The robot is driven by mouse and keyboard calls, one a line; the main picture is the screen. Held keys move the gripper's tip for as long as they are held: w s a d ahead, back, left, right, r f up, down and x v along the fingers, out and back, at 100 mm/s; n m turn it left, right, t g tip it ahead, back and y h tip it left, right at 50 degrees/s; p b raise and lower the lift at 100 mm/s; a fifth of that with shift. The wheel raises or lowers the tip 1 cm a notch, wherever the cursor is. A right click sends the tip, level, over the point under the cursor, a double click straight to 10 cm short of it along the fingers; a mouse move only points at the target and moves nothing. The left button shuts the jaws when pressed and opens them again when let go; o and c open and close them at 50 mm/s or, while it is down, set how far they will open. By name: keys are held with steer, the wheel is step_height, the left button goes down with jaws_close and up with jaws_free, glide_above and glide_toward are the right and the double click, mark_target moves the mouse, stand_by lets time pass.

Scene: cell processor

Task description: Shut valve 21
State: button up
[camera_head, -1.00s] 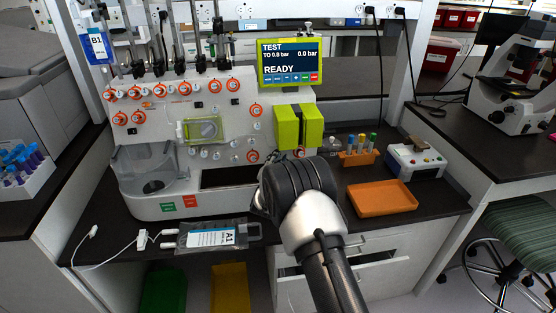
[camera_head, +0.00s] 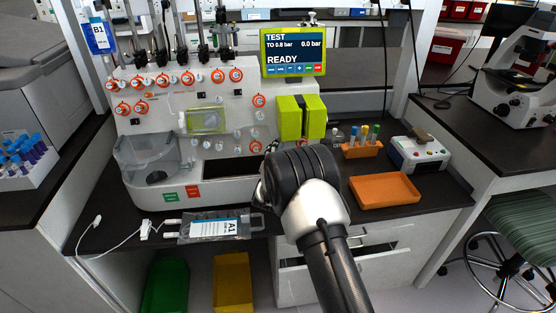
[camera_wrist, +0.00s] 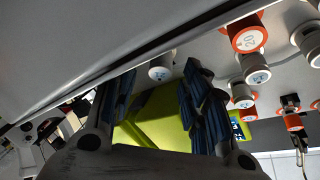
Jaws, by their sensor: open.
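The cell processor (camera_head: 215,105) carries rows of white valve knobs, several with orange rings, such as the upper-row knob (camera_head: 217,76). Their numbers are too small to read in the head view, and I cannot tell which is valve 21. In the wrist view a knob with an orange collar marked 20 (camera_wrist: 249,40) is at upper right, and a pale knob (camera_wrist: 161,70) is near the fingertips. My gripper (camera_wrist: 160,88) is open, its blue-padded fingers apart with nothing seen held between them. In the head view my arm hides most of it, at the machine's lower right.
A green block (camera_head: 301,117) sticks out from the machine's right side, above my arm. The display (camera_head: 293,52) reads READY, 0.0 bar. An orange tray (camera_head: 385,190), a tube rack (camera_head: 362,149) and a white device (camera_head: 420,153) stand to the right. A bag marked A1 (camera_head: 215,227) lies in front.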

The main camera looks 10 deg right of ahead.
steer(key=v, duration=1.1)
